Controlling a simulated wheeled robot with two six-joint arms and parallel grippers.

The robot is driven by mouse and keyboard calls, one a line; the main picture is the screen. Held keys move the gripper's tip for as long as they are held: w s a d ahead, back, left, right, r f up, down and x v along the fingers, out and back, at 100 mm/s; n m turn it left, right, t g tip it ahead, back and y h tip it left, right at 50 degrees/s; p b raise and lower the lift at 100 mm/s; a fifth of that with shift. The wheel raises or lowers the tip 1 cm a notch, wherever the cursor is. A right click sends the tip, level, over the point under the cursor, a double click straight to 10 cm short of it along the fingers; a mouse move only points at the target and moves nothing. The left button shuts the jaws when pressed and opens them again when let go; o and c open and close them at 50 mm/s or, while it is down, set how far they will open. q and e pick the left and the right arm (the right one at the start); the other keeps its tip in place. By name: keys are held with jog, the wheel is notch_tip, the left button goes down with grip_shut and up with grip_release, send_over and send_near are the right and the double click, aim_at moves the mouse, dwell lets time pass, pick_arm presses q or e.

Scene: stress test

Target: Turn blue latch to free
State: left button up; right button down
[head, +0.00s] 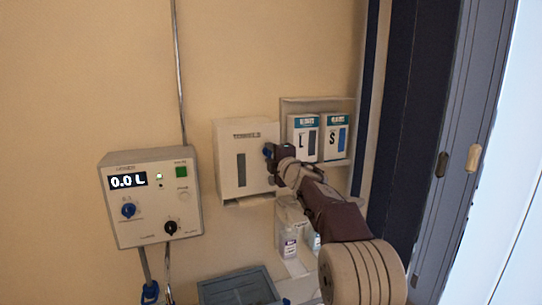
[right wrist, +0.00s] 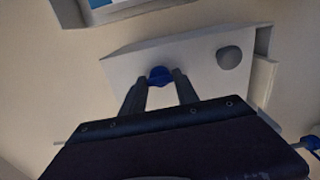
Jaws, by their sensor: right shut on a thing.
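The blue latch (head: 267,150) is on the right part of the white towel dispenser's front (head: 228,150), which is fixed to the wall. My right gripper (head: 271,154) reaches it from the lower right and is shut on it. In the right wrist view the latch (right wrist: 160,73) sits between the two fingertips (right wrist: 160,80), and the fingers hide part of it. The exact angle of the latch is hard to tell. The dispenser's face (right wrist: 125,70) also shows there, with a round grey knob (right wrist: 229,57). My left gripper is not in view.
A control box (head: 150,200) reading 0.0 L, with a blue knob (head: 128,210), hangs at left. A shelf with glove boxes (head: 303,137) is close right of the dispenser. Bottles (head: 290,245) stand below, and a grey bin (head: 238,288) is at the bottom.

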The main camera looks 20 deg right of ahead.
jog(key=shift+r, duration=0.15)
jog(key=c, duration=1)
grip_release()
jog(key=shift+o, duration=0.4)
jog(key=shift+w+d, duration=0.1)
jog(key=s+b, duration=0.1)
jog(key=s, duration=0.2)
jog(key=shift+f+b, duration=0.35)
jog(key=shift+b, duration=0.05)
jog(key=s+b, duration=0.1)
jog(key=s, duration=0.5)
jog(key=shift+a+r, duration=0.2)
jog(key=shift+a, duration=0.05)
